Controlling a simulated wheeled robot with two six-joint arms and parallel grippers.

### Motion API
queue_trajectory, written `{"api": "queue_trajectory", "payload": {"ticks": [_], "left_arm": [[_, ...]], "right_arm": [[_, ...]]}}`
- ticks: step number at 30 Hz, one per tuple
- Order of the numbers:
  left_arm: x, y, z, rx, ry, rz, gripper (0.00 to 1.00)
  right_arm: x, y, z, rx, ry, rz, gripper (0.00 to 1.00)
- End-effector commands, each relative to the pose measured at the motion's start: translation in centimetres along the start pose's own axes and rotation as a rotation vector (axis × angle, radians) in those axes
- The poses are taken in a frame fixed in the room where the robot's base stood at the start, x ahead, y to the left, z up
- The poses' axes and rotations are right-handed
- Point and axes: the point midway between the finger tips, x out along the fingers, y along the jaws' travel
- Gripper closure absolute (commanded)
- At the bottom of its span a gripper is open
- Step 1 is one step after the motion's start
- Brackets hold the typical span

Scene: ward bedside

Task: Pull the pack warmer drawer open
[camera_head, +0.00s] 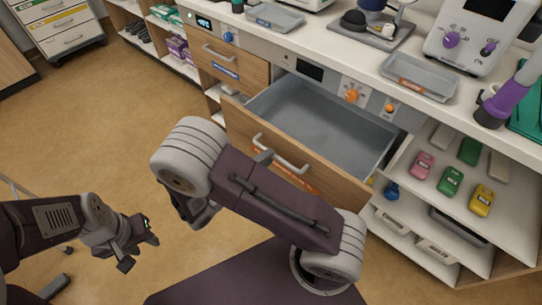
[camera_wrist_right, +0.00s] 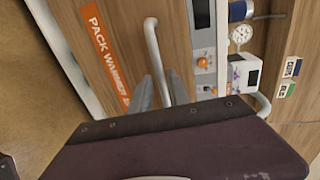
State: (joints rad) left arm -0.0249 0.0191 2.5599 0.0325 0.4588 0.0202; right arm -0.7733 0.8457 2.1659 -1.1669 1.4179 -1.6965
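The pack warmer drawer (camera_head: 322,110) stands pulled well out of the bedside counter, and its grey inside is empty. Its wooden front carries a pale bar handle (camera_head: 282,152) and an orange label, mostly hidden by my right arm. In the right wrist view the label (camera_wrist_right: 105,52) reads PACK WARMER, beside the handle (camera_wrist_right: 153,42). My right gripper (camera_wrist_right: 160,92) has its two grey fingers on either side of the handle bar, seemingly closed on it. My left gripper (camera_head: 139,251) is open and empty, low over the floor at left.
Another wooden drawer (camera_head: 226,62) with a blue label is shut, left of the open one. The counter above holds grey trays (camera_head: 420,76) and devices. Right shelves (camera_head: 450,215) hold coloured packs. The floor (camera_head: 100,130) at left is mostly clear.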

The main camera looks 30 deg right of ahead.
Motion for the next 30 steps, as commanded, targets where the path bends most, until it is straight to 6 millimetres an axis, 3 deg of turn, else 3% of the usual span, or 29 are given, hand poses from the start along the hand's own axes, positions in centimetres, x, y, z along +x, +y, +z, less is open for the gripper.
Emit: {"api": "queue_trajectory", "payload": {"ticks": [3,7,14,15,17,18,30], "left_arm": [[0.9,0.0,0.1,0.000,0.000,0.000,0.64],[1.1,0.0,0.1,0.000,0.000,0.000,0.64],[1.1,0.0,0.1,0.000,0.000,0.000,0.64],[1.1,0.0,0.1,0.000,0.000,0.000,0.64],[1.1,0.0,0.1,0.000,0.000,0.000,0.64],[1.1,0.0,0.1,0.000,0.000,0.000,0.64],[1.1,0.0,0.1,0.000,0.000,0.000,0.64]], "right_arm": [[2.0,0.2,-0.1,0.002,0.003,0.001,0.78],[3.0,0.1,0.0,0.001,0.000,0.001,0.78],[3.2,0.0,0.0,0.001,-0.002,0.001,0.78],[3.2,0.0,0.0,0.001,-0.002,0.001,0.81],[3.2,0.0,0.0,0.002,-0.002,0.001,0.98],[3.2,0.0,0.0,0.002,-0.002,0.001,1.00],[3.2,0.0,0.0,0.002,-0.002,0.002,1.00]]}}
